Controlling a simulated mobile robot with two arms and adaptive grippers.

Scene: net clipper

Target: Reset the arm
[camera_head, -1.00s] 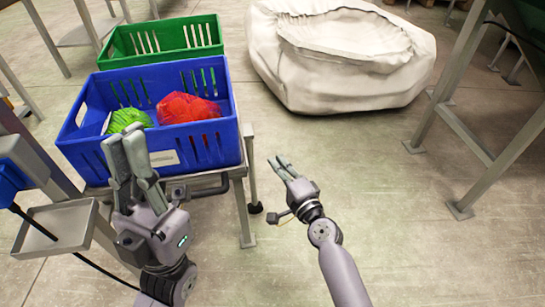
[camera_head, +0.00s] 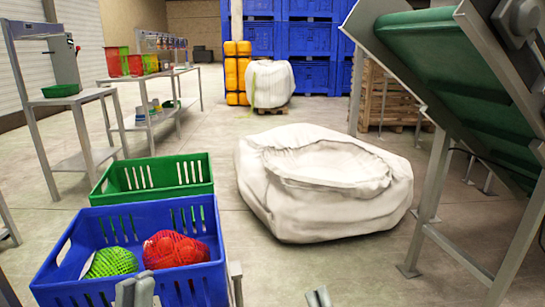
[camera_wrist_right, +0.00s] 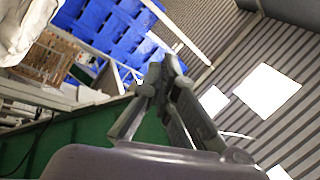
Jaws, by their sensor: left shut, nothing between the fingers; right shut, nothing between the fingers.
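My left gripper (camera_head: 135,291) shows only its fingertips at the bottom of the head view, in front of the blue crate. It is shut and empty. My right gripper (camera_head: 318,297) barely shows at the bottom edge of the head view, on the floor side right of the crate. In the right wrist view its fingers (camera_wrist_right: 163,75) meet at the tips with nothing between them. Both arms are otherwise below the head view.
A blue crate (camera_head: 70,246) holds a green net bag (camera_head: 111,262) and a red net bag (camera_head: 174,249). A green crate (camera_head: 150,188) stands behind. A white sack (camera_head: 320,190) lies on the floor. A green conveyor (camera_head: 440,55) stands at right. Floor between is clear.

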